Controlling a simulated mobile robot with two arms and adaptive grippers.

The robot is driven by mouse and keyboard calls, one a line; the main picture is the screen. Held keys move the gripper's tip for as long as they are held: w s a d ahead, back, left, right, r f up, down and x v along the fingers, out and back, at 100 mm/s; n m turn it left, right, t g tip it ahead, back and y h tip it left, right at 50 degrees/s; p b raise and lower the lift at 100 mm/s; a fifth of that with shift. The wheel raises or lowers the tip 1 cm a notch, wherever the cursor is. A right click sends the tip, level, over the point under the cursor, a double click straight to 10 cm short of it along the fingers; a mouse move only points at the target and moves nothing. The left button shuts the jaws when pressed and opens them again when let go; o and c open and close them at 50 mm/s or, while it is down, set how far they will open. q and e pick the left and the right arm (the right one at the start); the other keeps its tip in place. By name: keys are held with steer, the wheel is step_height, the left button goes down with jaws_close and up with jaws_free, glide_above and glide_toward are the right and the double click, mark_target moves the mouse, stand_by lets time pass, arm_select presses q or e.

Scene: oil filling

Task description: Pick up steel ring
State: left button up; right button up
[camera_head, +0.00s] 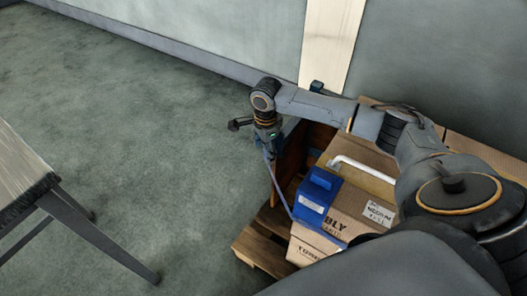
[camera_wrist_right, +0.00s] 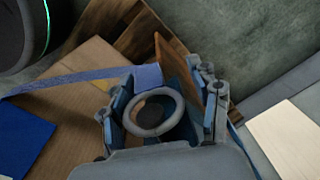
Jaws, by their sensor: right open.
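A grey steel ring (camera_wrist_right: 172,128) shows in the right wrist view, between the two fingers of my right gripper (camera_wrist_right: 163,118). The fingers are spread, with the ring in the gap, and I cannot tell whether either finger touches it. A dark, round area shows through the ring's opening. In the head view my right gripper (camera_head: 268,142) points down beside the left edge of the stacked boxes. The ring cannot be made out there. My left gripper is not in view.
A cardboard box (camera_head: 345,205) stands on a wooden pallet (camera_head: 258,250), with a blue box (camera_head: 317,195) and a white bent tube (camera_head: 365,168) on top. A blue strap (camera_wrist_right: 75,81) runs near my right gripper. A bench (camera_head: 25,185) stands at left; the floor between is clear.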

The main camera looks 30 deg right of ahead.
steer(key=shift+f, duration=0.25)
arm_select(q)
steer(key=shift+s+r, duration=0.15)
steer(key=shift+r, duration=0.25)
arm_select(e)
steer(key=shift+c, duration=0.2)
steer(key=c, duration=1)
steer(key=shift+r, duration=0.2)
